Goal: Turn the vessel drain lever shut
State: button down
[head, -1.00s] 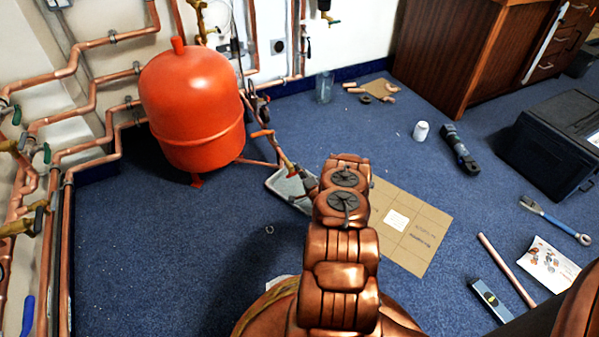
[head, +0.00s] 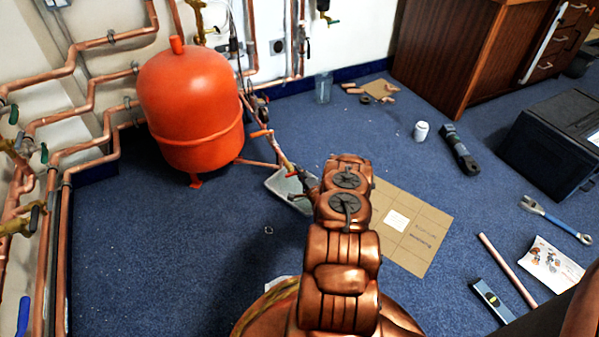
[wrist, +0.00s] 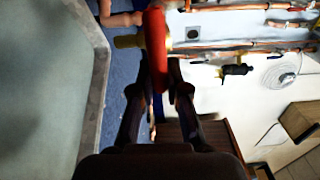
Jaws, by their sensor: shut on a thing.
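The vessel drain lever (wrist: 154,45) is a red handle, upright in the wrist view, beside a brass valve body (wrist: 128,42). My gripper (wrist: 159,78) is shut on the lower part of the lever, one dark finger on each side. In the head view the lever shows as a small red bit (head: 292,173) at the end of the copper drain pipe. My gripper (head: 302,178) is there too, small and partly hidden by my arm. The red vessel (head: 191,105) stands to the left of it.
A grey tray (head: 275,184) lies on the floor under the drain; its wall fills the left of the wrist view (wrist: 92,100). Copper pipes (head: 95,85) run along the left wall. A cardboard sheet (head: 428,235) lies to the right.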

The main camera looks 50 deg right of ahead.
jog(key=c, duration=1.2)
grip_release()
jog(key=shift+f, duration=0.15)
jog(key=shift+s, duration=0.1)
jog(key=v, duration=1.2)
